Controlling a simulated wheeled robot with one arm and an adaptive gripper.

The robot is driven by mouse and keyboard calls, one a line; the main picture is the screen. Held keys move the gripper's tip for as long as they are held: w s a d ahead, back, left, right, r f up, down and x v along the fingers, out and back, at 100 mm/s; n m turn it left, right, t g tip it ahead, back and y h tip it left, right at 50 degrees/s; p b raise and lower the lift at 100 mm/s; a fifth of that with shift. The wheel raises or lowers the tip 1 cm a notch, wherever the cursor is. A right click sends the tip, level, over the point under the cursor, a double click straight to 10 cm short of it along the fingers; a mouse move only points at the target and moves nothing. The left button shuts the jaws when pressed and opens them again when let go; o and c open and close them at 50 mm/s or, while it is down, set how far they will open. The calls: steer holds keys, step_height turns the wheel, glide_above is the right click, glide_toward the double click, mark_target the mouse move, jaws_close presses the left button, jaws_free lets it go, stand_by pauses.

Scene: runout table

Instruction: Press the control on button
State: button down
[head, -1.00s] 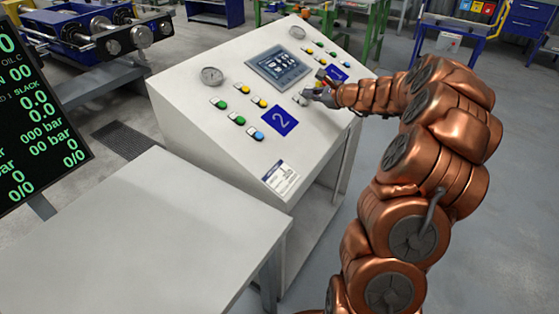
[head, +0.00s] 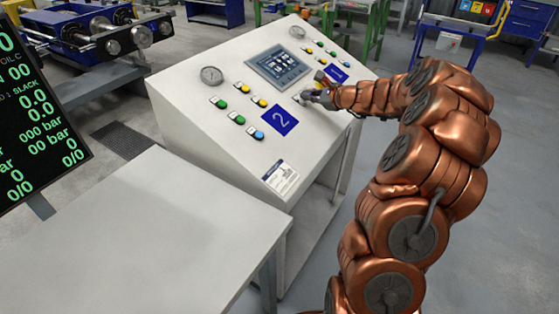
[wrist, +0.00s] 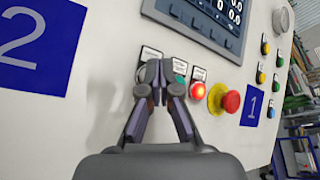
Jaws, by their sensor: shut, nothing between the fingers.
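My gripper (wrist: 160,76) is shut and empty, its fingertips close together at the face of the control console (head: 200,120). In the wrist view a row of controls lies at the fingertips: a green button (wrist: 181,79), partly covered by the right finger, a lit red button (wrist: 198,90) and a red emergency stop on a yellow base (wrist: 229,101). A small label (wrist: 151,54) sits above the fingertips; the control under it is largely hidden by the gripper. Label text is too small to read, so I cannot tell which button is control on, nor whether the tips touch anything.
A screen (head: 279,66) sits above the row. Blue plates marked 2 (head: 280,121) and 1 (head: 335,73) flank it, with green, yellow and blue buttons nearby. A gauge (head: 212,75) is at left. A pale table (head: 140,240) stands in front of the console.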

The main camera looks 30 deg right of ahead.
steer(key=shift+w+a+f, duration=0.1)
steer(key=shift+f, duration=0.15)
stand_by(0.3)
steer(key=shift+r, duration=0.1)
steer(key=shift+s+d+r+p, duration=0.1)
steer(key=shift+s+r+p, duration=0.1)
steer(key=shift+r+p, duration=0.2)
steer(key=shift+s+d+r+p, duration=0.15)
steer(key=shift+r+p, duration=0.1)
steer(key=shift+r, duration=0.15)
steer(key=r+p, duration=0.1)
steer(key=s+r+p, duration=0.1)
steer(key=r+p, duration=0.1)
steer(key=s+d+r+p, duration=0.1)
steer(key=r, duration=0.1)
steer(key=shift+s+d+r+p, duration=0.1)
steer(key=shift+r+p, duration=0.1)
steer(key=shift+p, duration=0.2)
stand_by(1.1)
